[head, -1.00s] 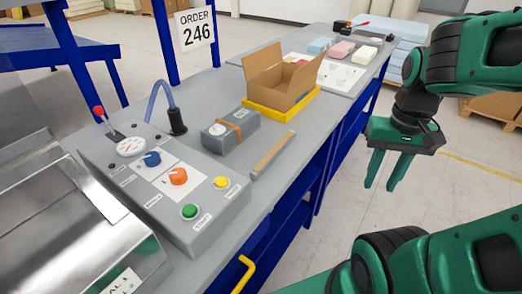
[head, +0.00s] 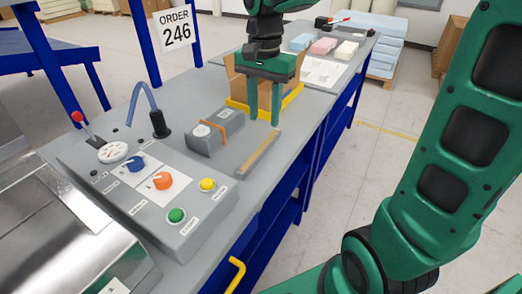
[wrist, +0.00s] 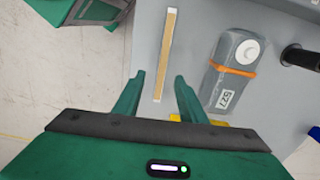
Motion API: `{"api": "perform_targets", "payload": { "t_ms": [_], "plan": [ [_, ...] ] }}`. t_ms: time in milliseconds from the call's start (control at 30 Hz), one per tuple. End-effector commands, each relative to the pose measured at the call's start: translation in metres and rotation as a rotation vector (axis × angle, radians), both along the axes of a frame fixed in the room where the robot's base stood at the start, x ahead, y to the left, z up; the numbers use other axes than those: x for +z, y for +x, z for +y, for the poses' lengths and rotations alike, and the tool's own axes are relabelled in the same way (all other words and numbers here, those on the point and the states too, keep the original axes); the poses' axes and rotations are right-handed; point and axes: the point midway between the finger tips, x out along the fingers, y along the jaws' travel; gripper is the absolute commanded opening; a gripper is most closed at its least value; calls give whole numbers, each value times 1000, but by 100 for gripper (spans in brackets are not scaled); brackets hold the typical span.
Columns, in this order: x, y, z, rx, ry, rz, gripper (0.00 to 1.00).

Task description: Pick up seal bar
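The seal bar (head: 258,154) is a thin tan strip with pale ends, lying flat on the grey bench (head: 225,215) near its front edge. It also shows in the wrist view (wrist: 166,55), running up the picture, with its lower end just beyond and between my fingertips. My gripper (head: 264,118) is open, with its green fingers pointing down above the bench, in front of the cardboard box. In the wrist view my gripper (wrist: 157,82) has nothing between its fingers that it touches; they are clearly apart.
A grey device with an orange band (head: 215,131) lies left of the bar. The control panel (head: 150,190) with knobs and buttons is nearer. The cardboard box (head: 236,82) in a yellow tray (head: 292,98) stands behind my gripper. Foam blocks (head: 323,46) lie farther back.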

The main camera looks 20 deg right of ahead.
Motion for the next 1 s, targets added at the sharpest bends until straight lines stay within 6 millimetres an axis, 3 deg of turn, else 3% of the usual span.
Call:
{"api": "perform_targets", "payload": {
  "t_ms": [133,333,633,1000],
  "plan": [
    [-12,5,8,-12,5,4,38],
    [-42,4,7,-15,4,4,38],
    [-64,4,6,-16,4,3,38],
    [-106,4,5,-17,4,2,38]
  ]
}}
